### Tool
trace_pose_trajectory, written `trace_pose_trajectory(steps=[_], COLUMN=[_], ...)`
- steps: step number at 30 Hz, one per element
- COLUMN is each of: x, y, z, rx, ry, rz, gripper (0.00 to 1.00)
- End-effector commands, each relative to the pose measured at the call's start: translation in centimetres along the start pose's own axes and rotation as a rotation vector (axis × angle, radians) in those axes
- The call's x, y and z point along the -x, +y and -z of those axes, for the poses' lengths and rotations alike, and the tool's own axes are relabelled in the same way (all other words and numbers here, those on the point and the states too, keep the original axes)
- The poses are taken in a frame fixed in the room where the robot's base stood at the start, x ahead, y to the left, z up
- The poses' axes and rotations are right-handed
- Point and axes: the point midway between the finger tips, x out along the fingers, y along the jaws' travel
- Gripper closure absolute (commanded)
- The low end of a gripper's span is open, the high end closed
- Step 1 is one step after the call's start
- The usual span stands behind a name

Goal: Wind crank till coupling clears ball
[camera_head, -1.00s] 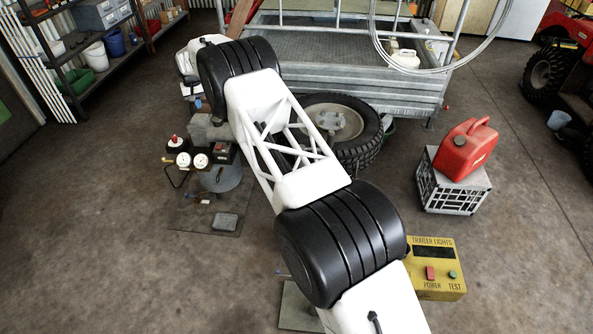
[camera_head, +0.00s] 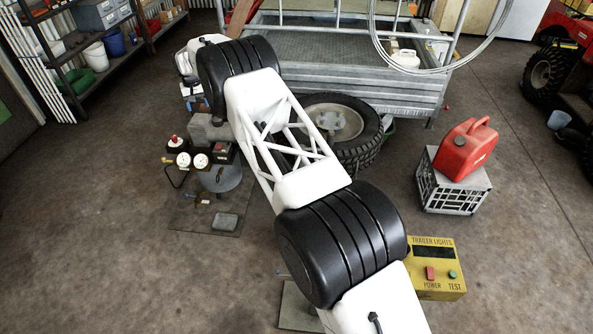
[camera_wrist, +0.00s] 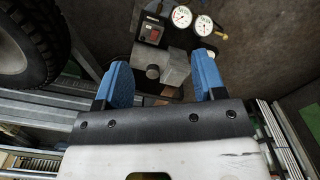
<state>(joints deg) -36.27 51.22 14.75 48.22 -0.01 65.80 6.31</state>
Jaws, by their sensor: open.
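My gripper (camera_wrist: 165,85) shows in the wrist view with its two blue fingers spread apart and nothing held between them. Beyond the fingertips is a grey block-like part (camera_wrist: 162,66) with a dark round knob on it. I cannot tell whether the fingers touch it. The crank, the coupling and the ball cannot be made out in either view. The galvanised trailer (camera_head: 345,75) stands at the back centre of the head view, partly behind my arm.
Gauges (camera_head: 192,161) and a control box (camera_head: 222,153) sit left of my arm; both gauges (camera_wrist: 183,16) also show in the wrist view. A wheel (camera_head: 345,122) lies near the trailer. A red fuel can (camera_head: 466,148) stands on a crate (camera_head: 450,192). A yellow box (camera_head: 436,268) is front right.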

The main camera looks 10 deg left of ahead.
Motion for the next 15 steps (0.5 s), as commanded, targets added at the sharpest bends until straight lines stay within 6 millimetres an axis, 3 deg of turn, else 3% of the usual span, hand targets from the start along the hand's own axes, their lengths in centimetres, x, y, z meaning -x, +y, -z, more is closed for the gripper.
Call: trace_pose_trajectory(steps=[15], x=[1.5], y=[0.0], z=[0.0], rx=[0.000], ry=[0.001], rz=[0.000], gripper=[0.36])
